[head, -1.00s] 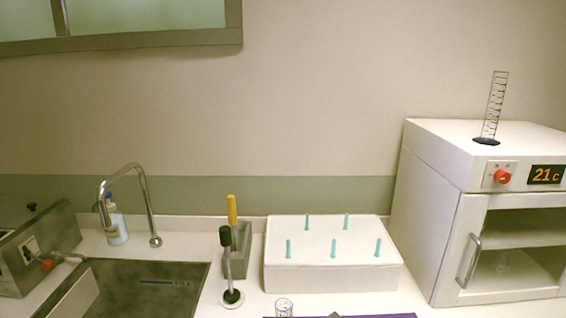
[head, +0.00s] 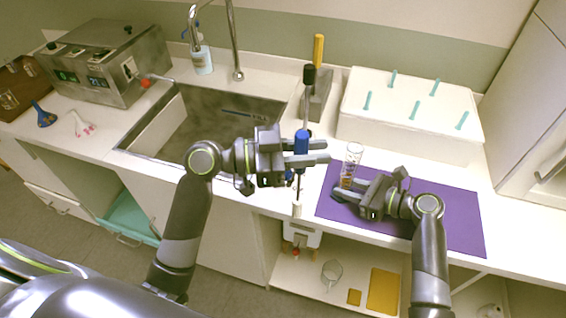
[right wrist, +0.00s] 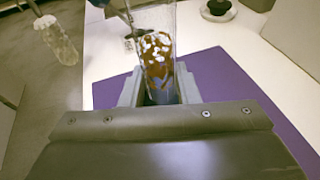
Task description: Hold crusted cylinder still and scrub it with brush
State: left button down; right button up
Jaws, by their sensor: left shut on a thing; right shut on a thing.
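The crusted cylinder (head: 353,155) is clear glass and stands upright at the left part of the purple mat. My right gripper (head: 354,188) is shut around its lower part. In the right wrist view, brown and white crust shows on the cylinder (right wrist: 157,55) between the fingers. My left gripper (head: 308,152) is shut on the blue handle of the brush (head: 301,141). The brush hangs upright with its white head (head: 297,210) down, left of the cylinder and apart from it. The white bristly head also shows in the right wrist view (right wrist: 54,38).
A purple mat (head: 455,215) covers the counter on the right. Behind it stands a white box with teal pegs (head: 440,130). A dark-topped stand (head: 309,78) and a yellow-handled tool (head: 318,50) are behind the brush. A sink (head: 225,115) lies to the left.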

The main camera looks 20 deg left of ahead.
pick_arm(q)
jog(key=w+d+r+m+g+h, duration=0.1)
jog(key=w+d+r+m+g, duration=0.1)
jog(key=w+r+m+g, duration=0.3)
jog(key=w+d+r+g, duration=0.2)
jog(key=w+r+g, duration=0.1)
jog(key=w+r, duration=0.45)
jog(key=s+d+r+m+g+y, duration=0.2)
jog(key=s+d+r+m+g, duration=0.2)
jog(key=r+g, duration=0.4)
jog(key=shift+d+r+m, duration=0.3)
jog(key=shift+d+m, duration=0.35)
jog(key=shift+m, duration=0.15)
jog(key=shift+w, duration=0.1)
jog(key=shift+f, duration=2.25)
jog(key=shift+f, duration=1.75)
